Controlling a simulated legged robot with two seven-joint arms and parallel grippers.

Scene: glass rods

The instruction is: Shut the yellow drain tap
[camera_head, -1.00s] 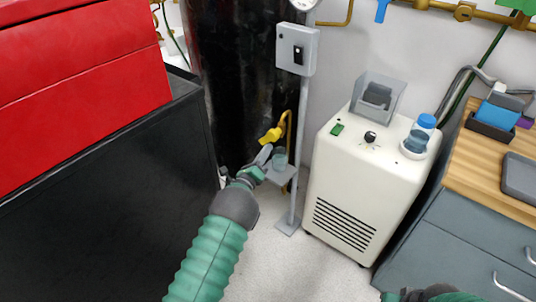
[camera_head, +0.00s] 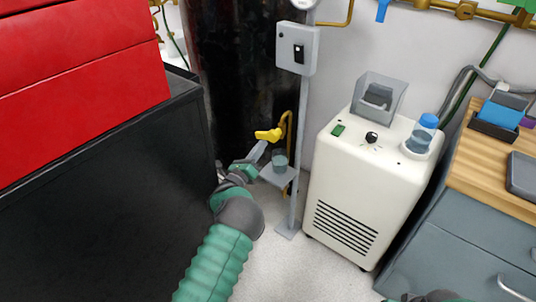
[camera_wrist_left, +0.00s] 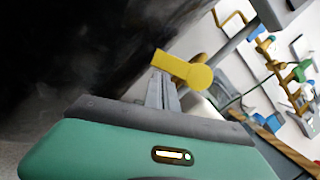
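The yellow drain tap (camera_head: 268,135) sits on a brass pipe in front of the black tank. Its lever lies nearly level in the head view and points left. In the left wrist view the tap (camera_wrist_left: 185,69) shows its round hub and flat lever just beyond my fingertips. My left gripper (camera_head: 262,148) is just below and left of the lever. Its fingers (camera_wrist_left: 162,88) look closed together with nothing between them. The tips are very near the lever; I cannot tell whether they touch. Only a dark piece of my right arm shows at the bottom edge; its gripper is not visible.
A small cup (camera_head: 280,160) stands on a grey shelf (camera_head: 277,176) below the tap. A grey post (camera_head: 297,165) with a switch box (camera_head: 298,48) rises to its right. The black cabinet (camera_head: 110,200) is close on the left, and a white machine (camera_head: 360,190) stands right.

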